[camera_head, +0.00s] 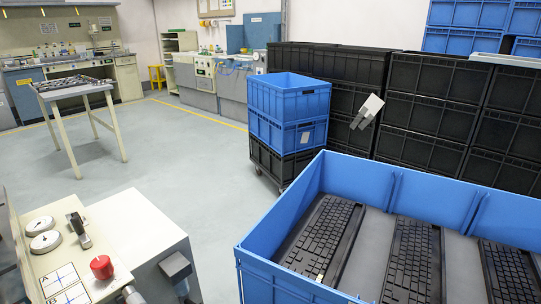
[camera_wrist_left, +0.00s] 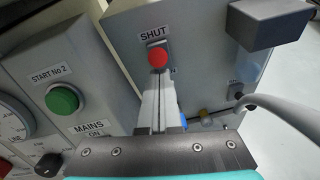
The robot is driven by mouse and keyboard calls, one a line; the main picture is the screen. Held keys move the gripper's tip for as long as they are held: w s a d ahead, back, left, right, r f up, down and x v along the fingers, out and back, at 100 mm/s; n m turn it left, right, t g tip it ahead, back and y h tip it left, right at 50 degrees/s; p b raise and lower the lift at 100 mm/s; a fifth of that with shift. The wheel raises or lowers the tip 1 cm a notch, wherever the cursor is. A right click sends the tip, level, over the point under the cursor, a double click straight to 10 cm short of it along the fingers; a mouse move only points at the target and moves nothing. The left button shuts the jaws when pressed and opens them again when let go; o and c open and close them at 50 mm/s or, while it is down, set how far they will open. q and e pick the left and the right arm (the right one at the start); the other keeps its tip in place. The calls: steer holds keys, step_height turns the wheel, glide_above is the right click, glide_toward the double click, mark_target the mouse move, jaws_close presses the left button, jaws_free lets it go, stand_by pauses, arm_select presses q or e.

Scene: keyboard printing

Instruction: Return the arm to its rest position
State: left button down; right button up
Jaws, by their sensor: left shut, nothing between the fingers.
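My left gripper (camera_wrist_left: 158,92) shows in the left wrist view, its two narrow pale fingers together and nothing between them. They point up the picture toward a round red button (camera_wrist_left: 158,57) under a label reading SHUT. The fingertips appear close to the button, but I cannot tell whether they touch it. I cannot make out the left gripper in the head view. My right gripper is not in view.
A green button (camera_wrist_left: 62,99) and a dark box (camera_wrist_left: 265,20) flank the left gripper. The head view shows the machine's red knob (camera_head: 101,267), a blue crate (camera_head: 268,221) holding keyboards, and stacked crates (camera_head: 440,97). The middle floor (camera_head: 180,160) is clear.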

arm_select(q)
steer(key=s+d+f+m+h+p, duration=0.2)
steer(key=s+d+f+m+h, duration=0.3)
steer(key=m, duration=0.8)
steer(key=s+d+f+m+h+p, duration=0.1)
steer(key=s+d+f+m+h, duration=0.45)
steer(key=m, duration=0.65)
steer(key=s+f+m+g+p, duration=0.1)
steer(key=s+f+m+g, duration=0.3)
steer(key=s+m, duration=0.6)
steer(key=s+f+m+g+p, duration=0.1)
steer(key=s+f+m+g, duration=0.2)
steer(key=s+f+m, duration=0.3)
steer(key=s+m, duration=0.4)
steer(key=s, duration=0.3)
steer(key=shift+s+a+m+g+p, duration=0.35)
steer(key=shift+s+a+m+g, duration=0.05)
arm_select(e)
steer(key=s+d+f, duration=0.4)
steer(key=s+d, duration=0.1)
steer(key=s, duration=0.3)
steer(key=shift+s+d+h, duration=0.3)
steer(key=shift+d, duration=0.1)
arm_select(q)
steer(key=shift+s, duration=0.15)
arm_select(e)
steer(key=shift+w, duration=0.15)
